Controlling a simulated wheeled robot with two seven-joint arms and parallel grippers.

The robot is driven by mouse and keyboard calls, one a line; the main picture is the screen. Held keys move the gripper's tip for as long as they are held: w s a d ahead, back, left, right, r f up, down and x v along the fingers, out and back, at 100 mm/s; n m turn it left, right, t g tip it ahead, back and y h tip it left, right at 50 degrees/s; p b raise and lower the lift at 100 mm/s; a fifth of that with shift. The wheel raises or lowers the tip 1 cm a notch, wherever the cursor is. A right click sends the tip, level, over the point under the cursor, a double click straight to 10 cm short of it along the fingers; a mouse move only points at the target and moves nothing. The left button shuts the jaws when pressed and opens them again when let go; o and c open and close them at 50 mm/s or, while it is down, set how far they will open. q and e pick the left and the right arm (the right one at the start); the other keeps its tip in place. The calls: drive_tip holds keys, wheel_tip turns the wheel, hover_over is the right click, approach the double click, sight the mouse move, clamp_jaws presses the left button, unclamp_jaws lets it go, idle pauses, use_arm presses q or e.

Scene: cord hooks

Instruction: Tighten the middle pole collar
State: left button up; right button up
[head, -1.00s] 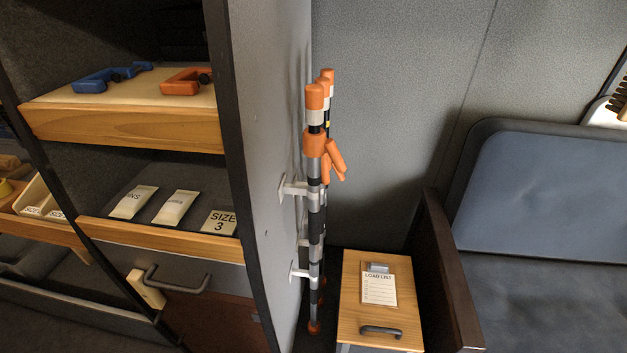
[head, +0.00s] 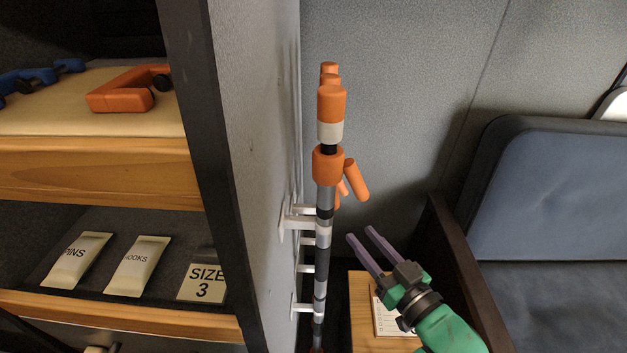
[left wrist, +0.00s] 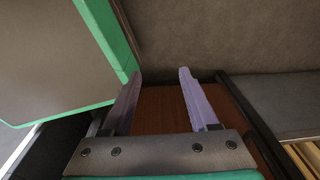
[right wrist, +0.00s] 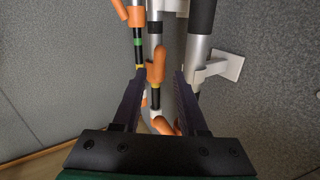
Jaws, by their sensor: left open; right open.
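Poles with orange caps stand in a row along the grey side panel. In the head view the nearest pole's collar (head: 327,165) is orange with a tilted lever (head: 356,181). The poles behind are mostly hidden by it; orange caps (head: 330,68) and part of another lever show. My right gripper (head: 360,233) is open and empty, to the right of the poles and below the collars. In the right wrist view, poles and an orange lever (right wrist: 157,65) appear between and beyond its fingers. My left gripper (left wrist: 160,73) is open and empty, outside the head view.
White brackets (head: 300,217) hold the poles to the panel (head: 255,150). A wooden-topped box (head: 362,320) with a paper list stands below my right gripper. A blue padded seat (head: 560,200) is at right. Shelves at left hold clamps (head: 120,90) and packets (head: 138,266).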

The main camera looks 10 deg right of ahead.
sight(337, 201)
drive_tip(key=x, duration=0.5)
drive_tip(key=r+p+x, duration=0.1)
drive_tip(key=x, duration=0.1)
drive_tip(key=shift+w, duration=0.4)
drive_tip(key=x, duration=0.4)
drive_tip(key=shift+w, duration=0.1)
drive_tip(key=shift+w+a+f, duration=0.1)
drive_tip(key=shift+w, duration=0.15)
use_arm(q)
drive_tip(key=s, duration=0.1)
drive_tip(key=s+r, duration=0.1)
drive_tip(key=s, duration=0.1)
drive_tip(key=shift+s+d+r, duration=0.1)
drive_tip(key=shift+d+r, duration=0.15)
drive_tip(key=shift+d, duration=0.1)
use_arm(e)
clamp_jaws()
